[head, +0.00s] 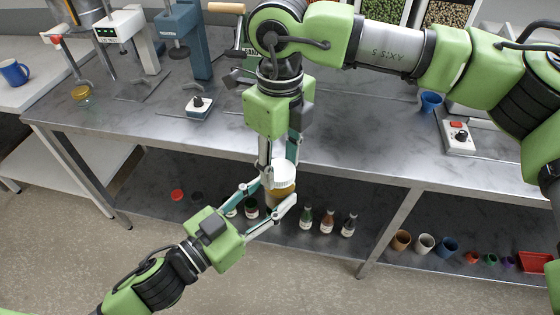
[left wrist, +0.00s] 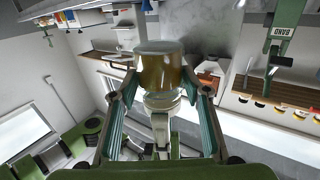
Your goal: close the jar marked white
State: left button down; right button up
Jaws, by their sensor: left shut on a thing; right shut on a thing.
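A jar with amber contents (head: 281,193) is held in the air in front of the workbench, in the grip of my left gripper (head: 274,196). A white lid (head: 284,172) is at the top of the jar, and my right gripper (head: 279,164) is shut on it from above. Lid and jar look in line and touching; I cannot tell whether the lid is fully seated. In the left wrist view, which looks upside down, the amber jar (left wrist: 160,70) is between my left fingers, with the white lid (left wrist: 162,99) below it in the picture. No marking is readable.
The grey workbench (head: 225,135) is behind the grippers. On its lower shelf are small bottles (head: 327,221), a red disc (head: 177,195), cups (head: 425,243) and a red tray (head: 533,262).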

jog(key=o, duration=1.3)
notch_tip(320, 180, up, 12)
